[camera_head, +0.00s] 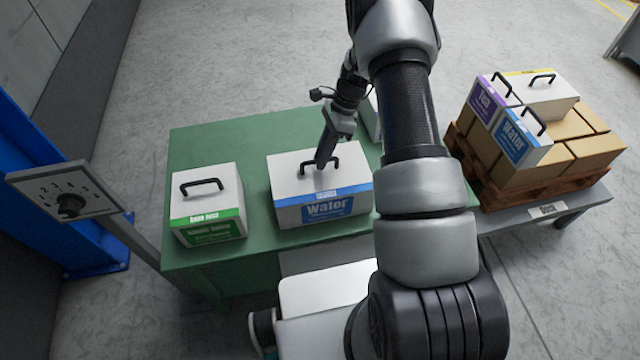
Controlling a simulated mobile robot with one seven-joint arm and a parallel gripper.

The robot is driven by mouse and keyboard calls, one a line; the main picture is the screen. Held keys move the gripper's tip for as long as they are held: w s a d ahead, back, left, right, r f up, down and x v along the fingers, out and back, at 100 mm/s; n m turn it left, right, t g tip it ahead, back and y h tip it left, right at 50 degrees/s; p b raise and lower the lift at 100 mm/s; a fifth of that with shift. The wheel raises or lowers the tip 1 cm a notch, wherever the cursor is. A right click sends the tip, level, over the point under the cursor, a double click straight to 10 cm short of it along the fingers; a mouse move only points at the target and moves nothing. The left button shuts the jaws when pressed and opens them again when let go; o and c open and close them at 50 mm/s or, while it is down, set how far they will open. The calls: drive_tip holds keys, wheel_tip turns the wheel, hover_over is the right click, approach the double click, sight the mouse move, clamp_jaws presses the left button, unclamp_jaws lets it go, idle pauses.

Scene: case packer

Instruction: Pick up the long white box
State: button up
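A long white box (290,187) with a blue "Water" label on its front stands upright on the green table (205,142). It has a black handle (306,168) on top. My gripper (322,162) points down at this handle, with its fingertips at or right beside it. I cannot tell whether the fingers are closed around the handle. The box appears to rest on the table. My arm hides the area just right of it.
A smaller white box (212,205) with a green label stands left on the table. Another box (369,118) is partly hidden behind my arm. At right, a pallet (490,192) holds brown cartons and white handled boxes. A dial panel (65,190) stands at left.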

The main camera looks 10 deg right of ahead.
drive_tip(key=shift+x, duration=1.1)
clamp_jaws()
drive_tip(key=shift+w+r, duration=0.1)
drive_tip(key=shift+r, duration=0.05)
idle(0.4)
